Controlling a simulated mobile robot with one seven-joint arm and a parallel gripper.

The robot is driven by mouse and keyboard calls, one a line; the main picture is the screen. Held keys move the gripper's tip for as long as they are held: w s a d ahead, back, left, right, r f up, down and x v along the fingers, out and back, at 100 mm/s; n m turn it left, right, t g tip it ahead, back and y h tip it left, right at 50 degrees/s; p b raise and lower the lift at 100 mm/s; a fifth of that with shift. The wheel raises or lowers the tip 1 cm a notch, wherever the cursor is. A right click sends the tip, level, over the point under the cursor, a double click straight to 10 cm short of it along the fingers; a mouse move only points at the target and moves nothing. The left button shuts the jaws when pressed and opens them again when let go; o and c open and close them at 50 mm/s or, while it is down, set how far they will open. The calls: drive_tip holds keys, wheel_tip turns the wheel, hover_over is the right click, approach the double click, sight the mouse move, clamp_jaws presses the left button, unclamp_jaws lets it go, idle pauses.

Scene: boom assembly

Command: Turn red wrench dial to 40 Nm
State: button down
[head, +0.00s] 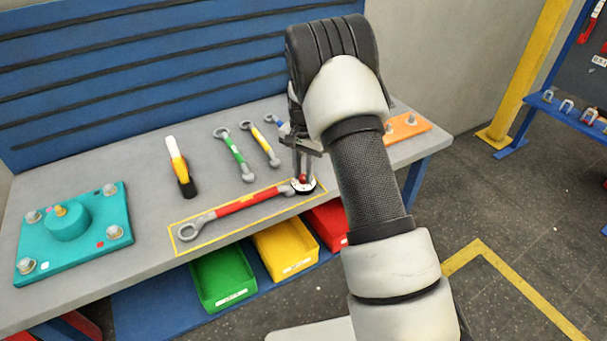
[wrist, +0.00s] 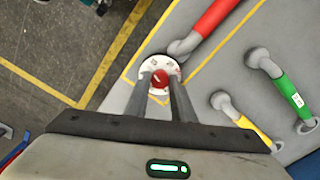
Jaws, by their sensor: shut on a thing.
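The red wrench (head: 243,203) lies on the grey bench inside a yellow outlined rectangle. Its white round dial with a red knob (head: 303,181) is at the wrench's right end in the head view. In the wrist view the red knob (wrist: 159,78) sits at the centre of the white dial face (wrist: 147,66). My gripper (head: 304,172) points down over the dial, its two fingers on either side of the knob and shut on it. The wrist view also shows my gripper (wrist: 160,83) at the knob. The fingers cover part of the dial, and its markings are too small to read.
Green (head: 234,155) and yellow (head: 262,145) wrenches and a yellow-black tool (head: 180,168) lie behind on the bench. A teal plate with bolts (head: 74,233) is at the left, an orange plate (head: 407,127) at the right. Green, yellow (head: 286,248) and red bins sit below the front edge.

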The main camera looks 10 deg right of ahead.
sight(303, 176)
drive_tip(key=n+b, duration=0.1)
drive_tip(key=n, duration=0.3)
drive_tip(key=shift+n, duration=0.3)
drive_tip(key=shift+n+b, duration=0.45)
drive_tip(key=shift+n, duration=1.55)
drive_tip(key=c, duration=1.5)
unclamp_jaws()
wheel_tip(303, 176, up, 18)
drive_tip(key=shift+f+p, duration=0.25)
drive_tip(key=shift+p, duration=0.1)
